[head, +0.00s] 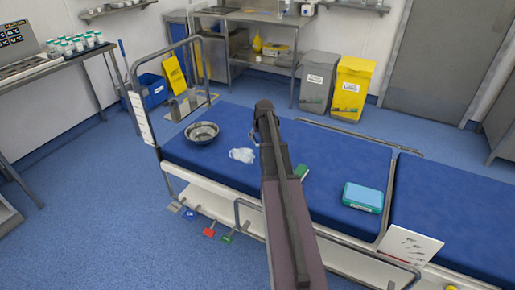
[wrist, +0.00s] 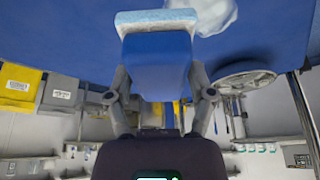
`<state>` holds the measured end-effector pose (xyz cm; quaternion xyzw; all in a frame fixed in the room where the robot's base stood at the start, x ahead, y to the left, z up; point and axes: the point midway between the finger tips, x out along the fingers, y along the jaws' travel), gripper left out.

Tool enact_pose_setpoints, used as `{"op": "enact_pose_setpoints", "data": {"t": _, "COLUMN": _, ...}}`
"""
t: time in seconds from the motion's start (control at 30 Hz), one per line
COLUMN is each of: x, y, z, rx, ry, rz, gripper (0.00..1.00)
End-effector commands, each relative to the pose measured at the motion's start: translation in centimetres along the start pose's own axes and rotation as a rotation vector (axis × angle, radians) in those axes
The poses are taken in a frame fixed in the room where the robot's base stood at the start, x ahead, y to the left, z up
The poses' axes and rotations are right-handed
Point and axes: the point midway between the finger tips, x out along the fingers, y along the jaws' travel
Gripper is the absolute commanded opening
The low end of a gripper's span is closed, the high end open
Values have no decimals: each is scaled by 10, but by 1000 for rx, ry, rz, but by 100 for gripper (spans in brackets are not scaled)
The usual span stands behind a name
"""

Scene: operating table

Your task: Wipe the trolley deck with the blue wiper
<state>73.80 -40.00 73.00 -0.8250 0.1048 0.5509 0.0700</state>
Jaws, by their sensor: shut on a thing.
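My gripper (wrist: 160,80) is shut on the blue wiper (wrist: 156,62), one finger on each side of its blue block. The wiper's pale blue pad (wrist: 157,19) faces the trolley deck (wrist: 70,30); I cannot tell whether it touches. In the head view the blue deck (head: 330,150) runs across the middle, and my arm reaches over it, hiding the gripper and wiper. A crumpled white item (head: 242,155) lies on the deck left of my arm. It also shows in the wrist view (wrist: 214,14), right beside the pad.
A metal bowl (head: 202,133) stands at the deck's left end. A green item (head: 301,171) is partly hidden by my arm. A teal box (head: 362,197) sits on the deck to the right. Rails (head: 345,134) edge the trolley. Grey and yellow bins (head: 352,88) stand behind.

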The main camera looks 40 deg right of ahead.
Motion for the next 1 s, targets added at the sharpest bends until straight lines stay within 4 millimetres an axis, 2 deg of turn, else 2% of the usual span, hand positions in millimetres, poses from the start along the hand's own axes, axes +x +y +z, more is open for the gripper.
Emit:
{"op": "enact_pose_setpoints", "data": {"t": 0.03, "x": 11, "y": 1, "z": 5, "rx": 1, "ry": 0, "rz": 0, "gripper": 32}}
{"op": "enact_pose_setpoints", "data": {"t": 0.13, "x": 17, "y": 2, "z": 8, "rx": 3, "ry": 0, "rz": 1, "gripper": 32}}
{"op": "enact_pose_setpoints", "data": {"t": 0.73, "x": 22, "y": 3, "z": 10, "rx": 3, "ry": 0, "rz": 1, "gripper": 32}}
{"op": "enact_pose_setpoints", "data": {"t": 1.0, "x": 42, "y": 4, "z": 18, "rx": 5, "ry": 0, "rz": 2, "gripper": 32}}
